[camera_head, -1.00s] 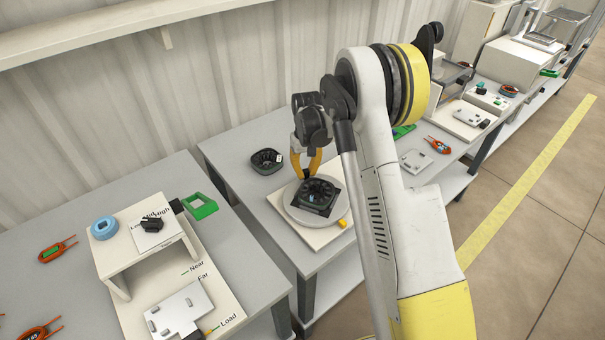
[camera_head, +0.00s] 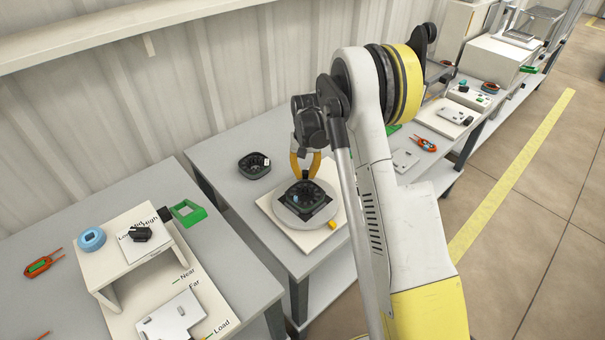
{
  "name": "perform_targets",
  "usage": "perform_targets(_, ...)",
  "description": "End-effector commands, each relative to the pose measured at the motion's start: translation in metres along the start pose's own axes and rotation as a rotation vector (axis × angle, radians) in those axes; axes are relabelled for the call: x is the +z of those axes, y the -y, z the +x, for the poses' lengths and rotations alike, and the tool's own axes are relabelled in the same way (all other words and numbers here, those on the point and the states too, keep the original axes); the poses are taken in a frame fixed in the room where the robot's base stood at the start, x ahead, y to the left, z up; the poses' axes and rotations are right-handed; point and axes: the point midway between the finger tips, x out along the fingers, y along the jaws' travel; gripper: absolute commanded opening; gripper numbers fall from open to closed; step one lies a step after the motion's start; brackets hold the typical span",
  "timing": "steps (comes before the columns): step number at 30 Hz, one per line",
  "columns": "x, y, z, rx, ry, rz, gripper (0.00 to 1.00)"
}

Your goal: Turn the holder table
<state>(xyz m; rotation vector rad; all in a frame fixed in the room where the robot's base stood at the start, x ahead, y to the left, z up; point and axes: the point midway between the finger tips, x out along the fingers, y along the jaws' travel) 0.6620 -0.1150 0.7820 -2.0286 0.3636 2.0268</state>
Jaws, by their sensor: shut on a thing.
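The holder table is a round grey turntable (camera_head: 282,212) on a white square base (camera_head: 302,241) on the grey bench. A black holder with a round black part (camera_head: 301,195) sits on the turntable. My gripper (camera_head: 305,177), with yellow fingers, reaches down at the far side of the turntable. Its dark fingertips are shut at the far edge of the black part. The exact contact is small and hard to make out. A small yellow block or marker (camera_head: 332,224) is at the turntable's near right edge.
A similar black round part (camera_head: 254,165) lies on the bench to the left. A white stand (camera_head: 119,245) with a knob and a blue ring (camera_head: 91,239) is on the left bench, beside a green frame (camera_head: 187,211). My arm hides part of the bench to the right.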

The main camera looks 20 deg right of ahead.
Motion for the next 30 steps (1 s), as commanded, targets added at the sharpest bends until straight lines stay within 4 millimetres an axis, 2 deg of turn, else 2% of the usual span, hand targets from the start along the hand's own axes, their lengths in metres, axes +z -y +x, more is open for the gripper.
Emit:
perform_targets(23,0.001,-0.0076,0.0006,0.004,0.002,-0.001,0.0)
perform_targets(24,0.0011,-0.0076,0.0006,0.004,0.002,-0.001,0.27)
perform_targets(25,0.001,-0.0076,0.0006,0.004,0.002,0.0,0.36)
perform_targets(26,0.001,-0.0075,0.0005,0.004,0.002,0.0,0.4)
perform_targets(30,0.0008,-0.0067,0.0003,0.003,0.001,-0.001,0.4)
